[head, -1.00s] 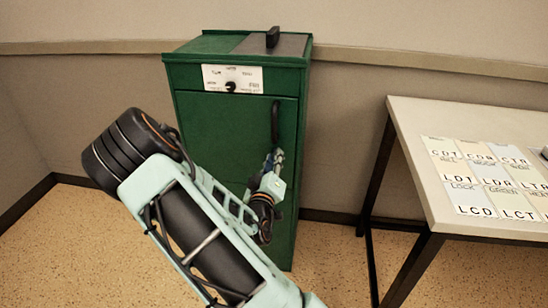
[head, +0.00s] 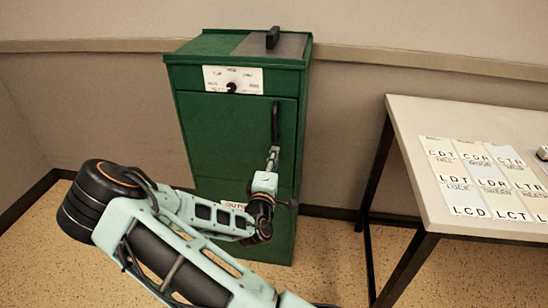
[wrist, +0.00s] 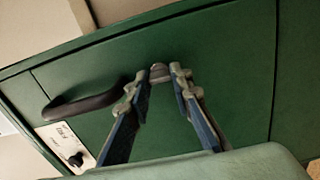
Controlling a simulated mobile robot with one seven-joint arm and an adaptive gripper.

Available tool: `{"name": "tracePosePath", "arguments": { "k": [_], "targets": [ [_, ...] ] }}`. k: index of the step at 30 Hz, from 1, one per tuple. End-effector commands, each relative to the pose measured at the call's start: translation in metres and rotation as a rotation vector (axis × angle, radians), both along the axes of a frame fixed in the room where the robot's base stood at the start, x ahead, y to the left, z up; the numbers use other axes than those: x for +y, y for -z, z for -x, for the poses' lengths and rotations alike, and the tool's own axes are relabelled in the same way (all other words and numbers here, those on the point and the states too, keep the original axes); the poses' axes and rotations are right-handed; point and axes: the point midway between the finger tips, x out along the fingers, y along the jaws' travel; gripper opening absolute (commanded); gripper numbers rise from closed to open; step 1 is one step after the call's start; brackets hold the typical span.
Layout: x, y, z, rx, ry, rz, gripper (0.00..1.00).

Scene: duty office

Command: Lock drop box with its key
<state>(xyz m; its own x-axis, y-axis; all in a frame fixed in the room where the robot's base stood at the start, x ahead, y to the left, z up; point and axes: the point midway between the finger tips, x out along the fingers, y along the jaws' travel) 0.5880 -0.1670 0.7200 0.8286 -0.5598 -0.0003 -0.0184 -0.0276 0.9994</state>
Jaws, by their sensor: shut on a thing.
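The green drop box (head: 239,140) stands against the wall in the head view, its front closed. A dark vertical handle (head: 275,122) is on its right side; the handle also shows in the wrist view (wrist: 85,106). My gripper (head: 273,154) is at the front just below the handle. In the wrist view my gripper (wrist: 158,78) has its fingertips on either side of a small grey piece, apparently the key (wrist: 158,72), against the green front. The fingers hide much of it, and I cannot tell how far it is turned or inserted.
A white panel (head: 248,74) with a black knob (head: 231,87) is on the upper front. A label (head: 233,206) shows lower down, partly behind my arm. A table (head: 408,132) with lettered cards (head: 470,180) stands at the right. Floor between box and table is clear.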

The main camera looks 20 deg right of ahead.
Motion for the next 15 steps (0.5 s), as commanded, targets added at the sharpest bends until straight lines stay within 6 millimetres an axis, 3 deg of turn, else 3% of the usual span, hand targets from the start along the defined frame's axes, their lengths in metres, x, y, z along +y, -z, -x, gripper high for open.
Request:
{"name": "tracePosePath", "arguments": {
  "k": [15],
  "targets": [
    [-0.0003, -0.0002, 0.0001, 0.027, 0.000, 0.042, 0.00]
  ]
}}
